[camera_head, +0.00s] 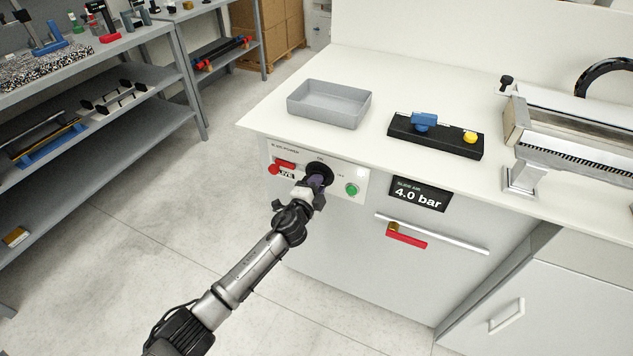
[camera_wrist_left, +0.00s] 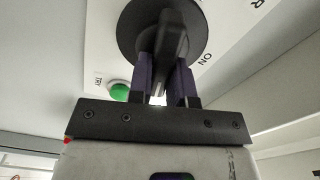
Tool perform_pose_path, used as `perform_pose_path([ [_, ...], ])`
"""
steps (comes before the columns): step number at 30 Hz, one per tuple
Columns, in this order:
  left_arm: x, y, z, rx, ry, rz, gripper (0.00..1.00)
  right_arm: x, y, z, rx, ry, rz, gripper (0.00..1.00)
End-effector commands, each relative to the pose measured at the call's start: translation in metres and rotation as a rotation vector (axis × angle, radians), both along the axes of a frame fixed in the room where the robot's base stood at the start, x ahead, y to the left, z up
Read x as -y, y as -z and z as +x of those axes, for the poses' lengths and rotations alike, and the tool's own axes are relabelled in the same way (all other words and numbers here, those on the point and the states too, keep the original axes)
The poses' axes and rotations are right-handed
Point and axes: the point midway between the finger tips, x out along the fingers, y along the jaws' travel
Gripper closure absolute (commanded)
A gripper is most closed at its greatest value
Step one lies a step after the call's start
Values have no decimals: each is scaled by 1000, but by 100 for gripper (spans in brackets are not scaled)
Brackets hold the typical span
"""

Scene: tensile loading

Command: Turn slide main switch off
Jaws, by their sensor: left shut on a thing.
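The slide main switch (camera_head: 322,168) is a round black rotary knob on a white panel (camera_head: 362,176) at the front of the bench. In the left wrist view the black switch disc (camera_wrist_left: 128,38) shows with its raised handle bar (camera_wrist_left: 172,50). My left gripper (camera_head: 317,181) is at the switch, and its two purple fingers (camera_wrist_left: 162,75) stand on either side of the handle bar, shut on it. The handle points roughly toward the gripper in the wrist view. The "ON" lettering shows beside the disc. My right gripper is not in view.
A green button (camera_head: 351,189) and a red part (camera_head: 284,165) flank the switch on the panel. A "4.0 bar" display (camera_head: 419,194) and a red-handled valve (camera_head: 407,237) are to the right. A grey tray (camera_head: 329,104) and a black control box (camera_head: 436,137) stand on the bench.

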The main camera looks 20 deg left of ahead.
Motion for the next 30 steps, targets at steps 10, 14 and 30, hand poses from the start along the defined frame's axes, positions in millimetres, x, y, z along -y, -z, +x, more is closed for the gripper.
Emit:
perform_pose_path([
  [10, 1, 2, 0, 20, 1, 206, 100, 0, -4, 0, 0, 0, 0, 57],
  [14, 1, 3, 0, 24, 1, 250, 100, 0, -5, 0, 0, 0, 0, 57],
  [30, 1, 3, 0, 28, 1, 295, 100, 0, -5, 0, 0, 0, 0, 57],
])
